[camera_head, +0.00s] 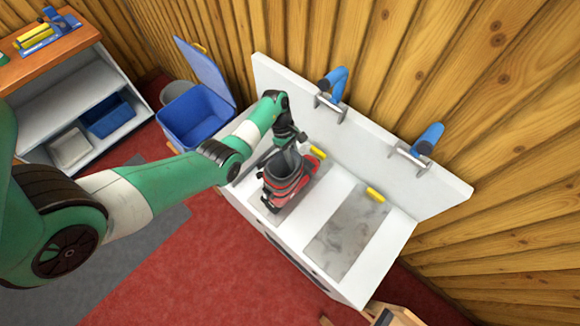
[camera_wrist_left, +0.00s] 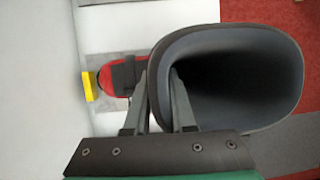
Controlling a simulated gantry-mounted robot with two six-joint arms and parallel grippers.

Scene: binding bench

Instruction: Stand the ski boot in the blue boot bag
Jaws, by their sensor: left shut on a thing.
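The ski boot (camera_head: 285,183) is red and dark grey and is upright at the left part of the white bench. Its toe points to a yellow block (camera_head: 318,152). I cannot tell whether its sole touches the bench. My left gripper (camera_head: 287,143) is shut on the rim of the boot's cuff. In the left wrist view, the cuff (camera_wrist_left: 235,75) is a wide dark opening, with one finger inside it and one outside; the red toe (camera_wrist_left: 117,78) shows beyond. The blue boot bag (camera_head: 192,122) stands open on the floor left of the bench, its flap raised. My right gripper is not in view.
The white bench (camera_head: 335,205) has a tall backboard with two blue-topped brackets (camera_head: 332,85) (camera_head: 428,138). A grey patch (camera_head: 352,232) on its right is bare except for a yellow block at its far end. A shelf unit (camera_head: 85,85) stands at left.

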